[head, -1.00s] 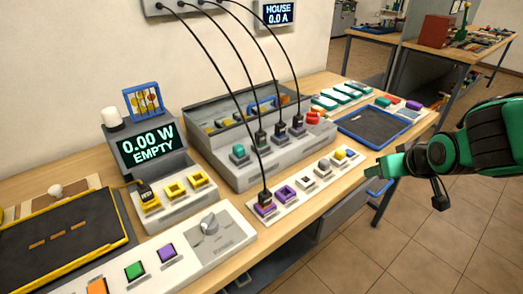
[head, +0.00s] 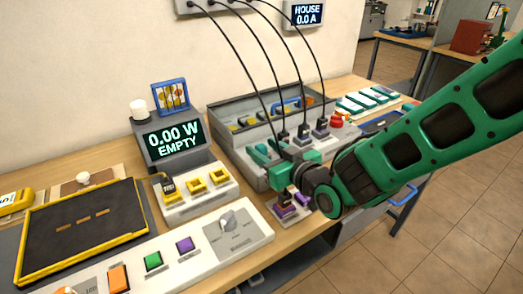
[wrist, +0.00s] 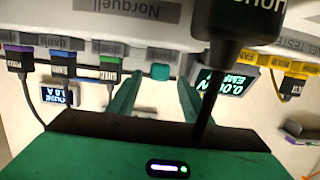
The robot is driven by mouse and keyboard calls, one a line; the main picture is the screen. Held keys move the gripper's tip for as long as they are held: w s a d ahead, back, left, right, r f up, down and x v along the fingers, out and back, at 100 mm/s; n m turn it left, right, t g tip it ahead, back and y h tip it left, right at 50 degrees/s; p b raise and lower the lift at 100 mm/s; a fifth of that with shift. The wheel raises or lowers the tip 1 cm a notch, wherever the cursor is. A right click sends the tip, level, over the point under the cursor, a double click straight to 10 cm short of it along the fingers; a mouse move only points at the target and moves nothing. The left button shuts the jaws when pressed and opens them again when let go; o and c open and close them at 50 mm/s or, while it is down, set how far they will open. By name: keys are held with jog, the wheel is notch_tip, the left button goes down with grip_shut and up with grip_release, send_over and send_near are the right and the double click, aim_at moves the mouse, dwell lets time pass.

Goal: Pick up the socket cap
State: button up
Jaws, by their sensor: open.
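The socket cap, a small teal block, sits on the grey socket console. In the wrist view the cap (wrist: 160,71) is centred between my two finger lines, a little beyond the tips. My gripper (wrist: 159,82) is open and empty, with one finger on each side. In the head view my gripper (head: 262,154) is at the left end of the console's socket row. Contact with the cap does not show.
A black plug (wrist: 240,25) looms close to the wrist camera, its cable crossing in front of my gripper body. Several plugs with hanging cables, including a black plug (head: 303,131), stand right of my gripper. The meter box (head: 172,140) stands to the left.

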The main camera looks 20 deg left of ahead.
aim_at(259, 145)
jog(key=shift+d+f+x, duration=0.1)
jog(key=shift+f+x, duration=0.1)
jog(key=shift+x, duration=1.45)
jog(key=shift+d+f+x, duration=0.1)
jog(key=shift+f+x, duration=0.05)
jog(key=shift+x, duration=1.45)
jog(key=shift+w, duration=0.15)
jog(key=c, duration=1.1)
